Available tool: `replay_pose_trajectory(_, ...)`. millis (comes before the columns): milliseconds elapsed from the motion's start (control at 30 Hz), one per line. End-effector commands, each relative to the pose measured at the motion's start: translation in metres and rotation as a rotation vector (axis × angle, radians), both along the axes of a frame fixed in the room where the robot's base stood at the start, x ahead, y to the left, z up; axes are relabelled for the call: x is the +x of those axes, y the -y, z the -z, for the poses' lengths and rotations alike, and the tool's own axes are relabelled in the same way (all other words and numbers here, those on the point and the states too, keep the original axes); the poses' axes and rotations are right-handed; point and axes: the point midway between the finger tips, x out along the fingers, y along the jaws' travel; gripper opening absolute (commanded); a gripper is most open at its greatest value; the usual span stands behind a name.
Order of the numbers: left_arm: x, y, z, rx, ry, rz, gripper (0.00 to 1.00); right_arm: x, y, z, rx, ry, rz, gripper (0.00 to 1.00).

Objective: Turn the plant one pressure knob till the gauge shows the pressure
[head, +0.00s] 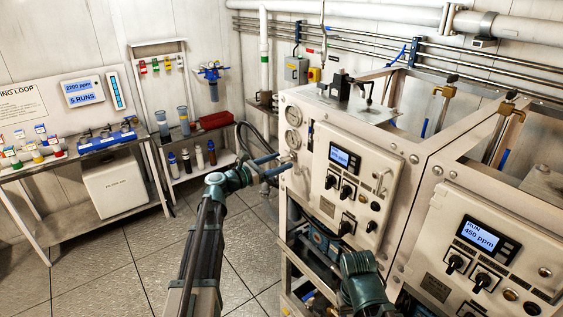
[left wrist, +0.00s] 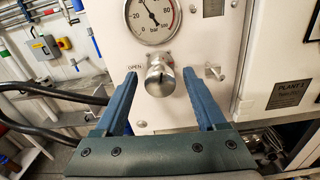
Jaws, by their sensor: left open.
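The silver pressure knob (left wrist: 160,76) sits on the plant one panel, below a round bar gauge (left wrist: 152,18). The gauge needle points up and slightly left, past 20; its top is cut off. My left gripper (left wrist: 158,82) is open, with one blue finger on each side of the knob; I cannot tell whether either touches it.
A small lever (left wrist: 214,72) sticks out right of the knob. A dark hose (left wrist: 40,92) runs left of the gripper. The plant one control panel (head: 350,185) has a display and black knobs. A second cabinet reading 450 ppm (head: 480,235) stands right. Open floor (head: 120,260) lies left.

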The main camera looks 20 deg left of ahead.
Motion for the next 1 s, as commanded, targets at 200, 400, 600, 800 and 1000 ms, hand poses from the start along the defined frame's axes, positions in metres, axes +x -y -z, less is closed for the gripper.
replay_pose_trajectory(200,0.0099,0.0073,0.0,0.0,0.0,-0.001,0.73,0.0,0.0,0.0,0.0,0.0,0.0,0.5)
replay_pose_trajectory(400,0.0102,0.0081,0.0,0.0,0.0,-0.001,0.73,0.0,0.0,0.0,0.0,0.0,0.0,0.5)
replay_pose_trajectory(600,0.01,0.008,0.0,0.0,0.0,-0.001,0.51,0.0,0.0,0.0,0.0,0.0,0.0,0.5)
replay_pose_trajectory(800,0.0099,0.0079,0.0,0.0,0.0,-0.001,0.15,0.0,0.0,0.0,0.0,0.0,0.0,0.5)
replay_pose_trajectory(1000,0.0099,0.0079,0.0,0.001,0.001,0.0,0.0,0.0,0.0,0.0,0.0,0.0,0.0,0.5)
